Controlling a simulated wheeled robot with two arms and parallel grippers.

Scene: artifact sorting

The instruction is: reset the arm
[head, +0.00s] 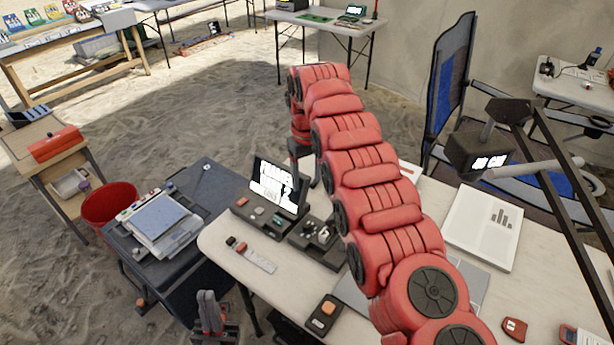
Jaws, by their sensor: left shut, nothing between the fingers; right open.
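My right arm, thick and red, rises from the bottom right, arches over the pale table (225,240) and bends down at its far end. My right gripper (303,165) hangs there beside a small dark display (277,187), with its fingers open and partly hidden by the arm. My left gripper (207,298) is at the bottom, left of the table's front edge. Its fingers are together and it holds nothing.
Small artifacts in dark trays (262,217), a scale strip (258,260) and an orange-topped device (325,312) are on the table. A white board (484,228) lies at right under a lamp (478,150).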

